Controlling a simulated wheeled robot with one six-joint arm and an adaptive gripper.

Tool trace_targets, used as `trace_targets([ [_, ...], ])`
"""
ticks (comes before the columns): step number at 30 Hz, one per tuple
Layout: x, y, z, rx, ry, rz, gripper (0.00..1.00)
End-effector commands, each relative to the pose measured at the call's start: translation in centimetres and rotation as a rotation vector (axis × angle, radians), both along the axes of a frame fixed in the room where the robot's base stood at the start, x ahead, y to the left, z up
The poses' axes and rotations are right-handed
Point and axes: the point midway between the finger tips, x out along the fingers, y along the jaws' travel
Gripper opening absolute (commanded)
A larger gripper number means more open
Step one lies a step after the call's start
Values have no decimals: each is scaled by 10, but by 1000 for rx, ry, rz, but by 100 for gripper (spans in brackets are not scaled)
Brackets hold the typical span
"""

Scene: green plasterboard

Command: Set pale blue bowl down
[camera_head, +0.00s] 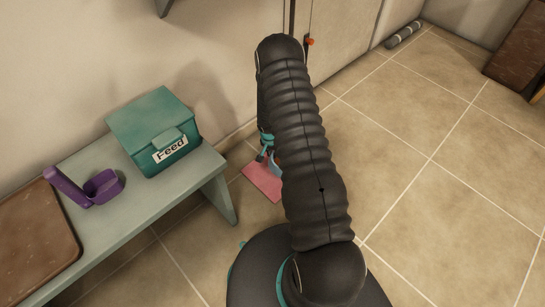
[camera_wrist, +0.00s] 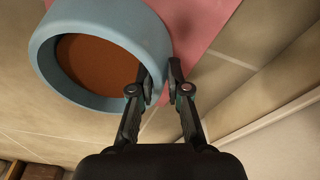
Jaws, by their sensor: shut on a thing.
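The pale blue bowl (camera_wrist: 100,20) fills the upper left of the wrist view, with brown contents inside. My gripper (camera_wrist: 161,78) is shut on its rim, one finger on each side of the wall. A pink mat (camera_wrist: 200,20) lies behind the bowl there, overlapped by it. In the head view the mat (camera_head: 261,184) is on the tiled floor beside the bench leg. Only a small blue piece of the bowl (camera_head: 273,168) shows there, as my arm hides the rest. I cannot tell whether the bowl touches the mat.
A grey-green bench (camera_head: 184,192) stands at left, holding a teal Feed box (camera_head: 150,120), a purple scoop (camera_head: 100,187) and a brown board (camera_head: 35,235). The wall runs behind the mat. A grey roll (camera_head: 403,35) lies at the far wall.

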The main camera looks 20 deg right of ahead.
Motion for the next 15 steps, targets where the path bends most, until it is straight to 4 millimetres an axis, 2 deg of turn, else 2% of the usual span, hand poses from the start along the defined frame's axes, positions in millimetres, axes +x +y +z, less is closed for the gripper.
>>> trace_targets([
  [6, -1, 0, -31, 1, 2, 0, 0],
  [15, 0, 0, -35, 0, 0, 0, 0],
])
